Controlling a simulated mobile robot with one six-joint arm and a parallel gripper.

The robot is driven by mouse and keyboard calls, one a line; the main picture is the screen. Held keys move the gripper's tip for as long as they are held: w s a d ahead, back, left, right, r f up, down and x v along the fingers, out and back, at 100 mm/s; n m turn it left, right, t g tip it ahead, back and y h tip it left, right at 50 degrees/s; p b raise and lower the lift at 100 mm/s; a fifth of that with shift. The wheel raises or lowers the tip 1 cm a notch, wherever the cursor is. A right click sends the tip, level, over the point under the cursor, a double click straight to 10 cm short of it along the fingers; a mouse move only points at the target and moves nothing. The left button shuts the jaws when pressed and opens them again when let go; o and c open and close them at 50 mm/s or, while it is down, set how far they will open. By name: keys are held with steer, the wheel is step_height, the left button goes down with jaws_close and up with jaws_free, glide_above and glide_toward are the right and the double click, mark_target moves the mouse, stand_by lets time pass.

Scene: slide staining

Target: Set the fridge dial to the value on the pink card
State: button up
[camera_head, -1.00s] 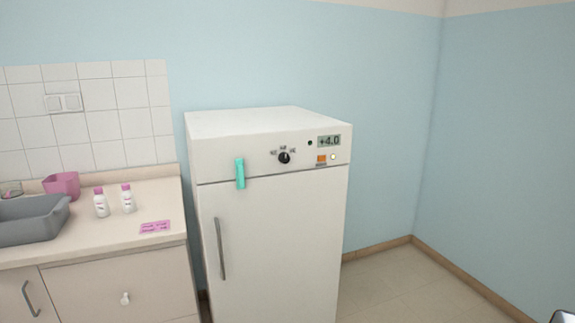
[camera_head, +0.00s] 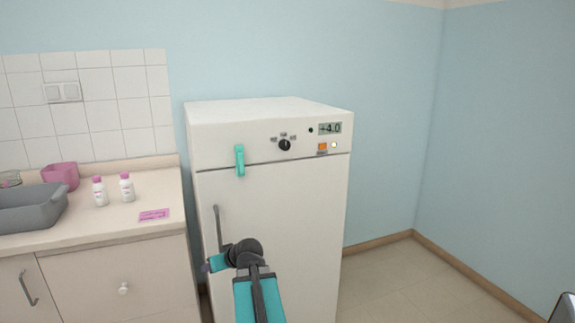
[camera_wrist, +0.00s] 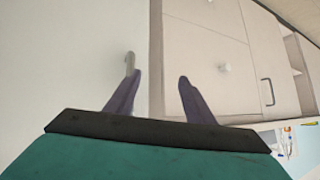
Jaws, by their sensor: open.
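The white fridge (camera_head: 290,230) stands against the blue wall. Its black dial (camera_head: 285,145) is on the top front panel, with small labels around it too small to read. The display (camera_head: 330,128) shows +4.0. The pink card (camera_head: 154,215) lies on the counter left of the fridge; its writing is not legible. My gripper (camera_head: 209,267) is in front of the fridge door, low and left of the dial, near the door handle (camera_head: 218,228). In the wrist view my gripper (camera_wrist: 157,80) is open with nothing between its fingers; the left fingertip appears close to the handle (camera_wrist: 130,62).
A teal latch (camera_head: 239,160) sits at the door's top left. An orange switch (camera_head: 322,147) is below the display. Two white bottles with pink caps (camera_head: 126,188), a pink container (camera_head: 62,177) and a grey basin (camera_head: 30,212) are on the counter. The floor right of the fridge is clear.

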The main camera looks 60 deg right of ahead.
steer(key=s+d+r+t+h+b, duration=0.15)
steer(key=s+d+r, duration=0.25)
steer(key=d+r, duration=0.5)
steer(key=m+t+h+b, duration=0.1)
steer(key=t+h+b, duration=0.1)
steer(key=h, duration=0.6)
glide_toward(286, 146)
steer(key=v, duration=0.6)
steer(key=shift+d, duration=0.15)
steer(key=shift+w+d, duration=0.15)
steer(key=shift+w, duration=0.05)
steer(key=shift+x, duration=6.75)
steer(key=shift+w+r, duration=0.1)
